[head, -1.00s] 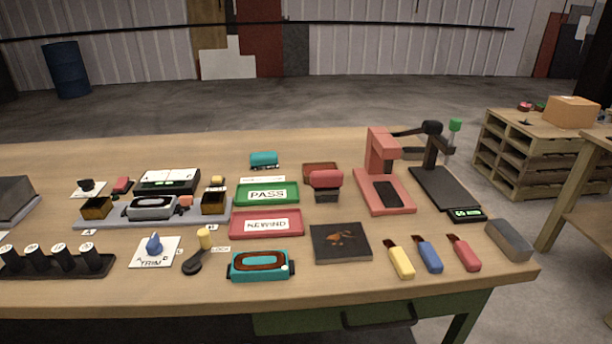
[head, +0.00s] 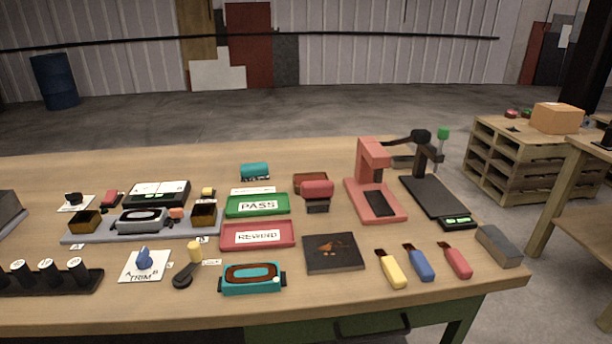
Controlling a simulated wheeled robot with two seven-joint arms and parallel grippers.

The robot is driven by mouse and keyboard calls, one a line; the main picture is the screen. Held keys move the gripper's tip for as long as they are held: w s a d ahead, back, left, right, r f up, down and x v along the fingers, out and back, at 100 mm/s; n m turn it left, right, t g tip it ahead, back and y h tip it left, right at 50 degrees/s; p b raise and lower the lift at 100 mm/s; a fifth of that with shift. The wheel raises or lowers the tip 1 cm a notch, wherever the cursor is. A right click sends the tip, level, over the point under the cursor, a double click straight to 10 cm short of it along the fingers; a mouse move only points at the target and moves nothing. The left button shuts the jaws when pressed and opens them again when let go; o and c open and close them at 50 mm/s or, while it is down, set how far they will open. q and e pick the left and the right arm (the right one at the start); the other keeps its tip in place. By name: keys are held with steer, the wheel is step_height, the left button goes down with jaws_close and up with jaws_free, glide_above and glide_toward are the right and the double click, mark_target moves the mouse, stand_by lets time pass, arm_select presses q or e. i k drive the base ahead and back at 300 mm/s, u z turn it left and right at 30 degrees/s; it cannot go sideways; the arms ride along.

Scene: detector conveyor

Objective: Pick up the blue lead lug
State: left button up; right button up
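The blue lead lug (head: 420,264) lies on the table near the front right. It has a blue body and a dark reddish tip pointing away to the upper left. A yellow lug (head: 392,272) lies just left of it and a red lug (head: 457,262) just right of it, all apart. Neither of my grippers shows in the head view.
A dark square pad (head: 333,253) lies left of the lugs, and a grey block (head: 498,246) lies right, near the table edge. Behind stand a red press (head: 375,184) and a black stand (head: 436,200). A teal coil unit (head: 252,279) sits front centre.

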mark_target(423, 268)
steer(key=z, duration=2.55)
steer(key=i, duration=2)
steer(key=u, duration=3.35)
